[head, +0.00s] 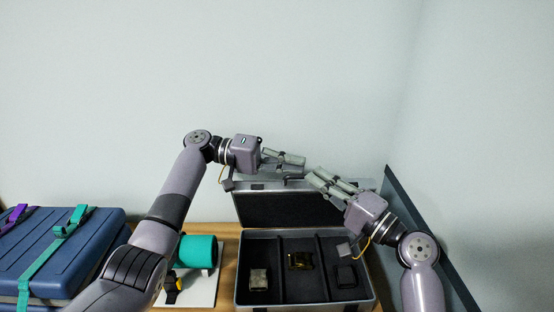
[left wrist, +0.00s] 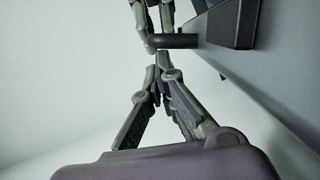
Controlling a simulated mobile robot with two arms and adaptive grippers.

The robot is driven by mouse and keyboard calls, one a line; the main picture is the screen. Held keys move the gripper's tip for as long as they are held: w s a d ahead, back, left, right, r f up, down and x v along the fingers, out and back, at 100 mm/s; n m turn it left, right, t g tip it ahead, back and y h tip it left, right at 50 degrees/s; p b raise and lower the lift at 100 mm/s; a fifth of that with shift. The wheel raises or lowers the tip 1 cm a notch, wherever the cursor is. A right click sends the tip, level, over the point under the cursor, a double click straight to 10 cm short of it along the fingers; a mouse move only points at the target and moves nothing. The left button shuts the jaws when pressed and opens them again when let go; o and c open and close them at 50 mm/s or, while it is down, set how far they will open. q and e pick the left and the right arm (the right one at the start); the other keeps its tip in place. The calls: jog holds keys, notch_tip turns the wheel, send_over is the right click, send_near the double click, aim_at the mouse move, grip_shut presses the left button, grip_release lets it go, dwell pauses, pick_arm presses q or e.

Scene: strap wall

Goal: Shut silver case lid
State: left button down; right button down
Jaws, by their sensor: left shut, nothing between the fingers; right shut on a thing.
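The silver case (head: 238,291) stands on the wooden table with its lid (head: 285,208) raised at the back, the dark lining facing me. My right gripper (head: 312,175) is at the lid's top edge. It is shut, apparently on the dark handle of the lid; its fingers partly cover that spot. In the left wrist view the lid's grey outer face shows at right, and the dark handle (left wrist: 175,41) reaches to the right gripper's fingers. My left gripper (head: 303,161) is shut and empty, close to the right gripper's fingertips, above the lid edge.
Inside the case are a grey block (head: 259,279), a gold-and-dark item (head: 300,260) and a dark block (head: 346,276), in separate compartments. At left are a blue case (head: 60,250) with green and purple straps, and a green roll (head: 198,251) on a white board. Walls stand behind and at right.

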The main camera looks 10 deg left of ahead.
pick_arm(q)
jog(key=shift+d, duration=0.2)
jog(key=shift+s+d+f+m, duration=0.1)
jog(key=shift+s+f+m, duration=0.15)
jog(key=shift+s, duration=0.25)
jog(key=shift+s+d, duration=0.25)
jog(key=shift+s, duration=0.15)
pick_arm(e)
jog(key=shift+w+d, duration=0.1)
jog(key=shift+d, duration=0.1)
pick_arm(q)
jog(key=shift+f, duration=0.1)
pick_arm(e)
jog(key=c, duration=2.2)
grip_release()
jog(key=shift+a, duration=0.1)
pick_arm(q)
jog(key=shift+a, duration=0.15)
pick_arm(e)
jog(key=shift+o, duration=1)
jog(key=shift+a, duration=0.1)
pick_arm(q)
jog(key=shift+w, duration=0.1)
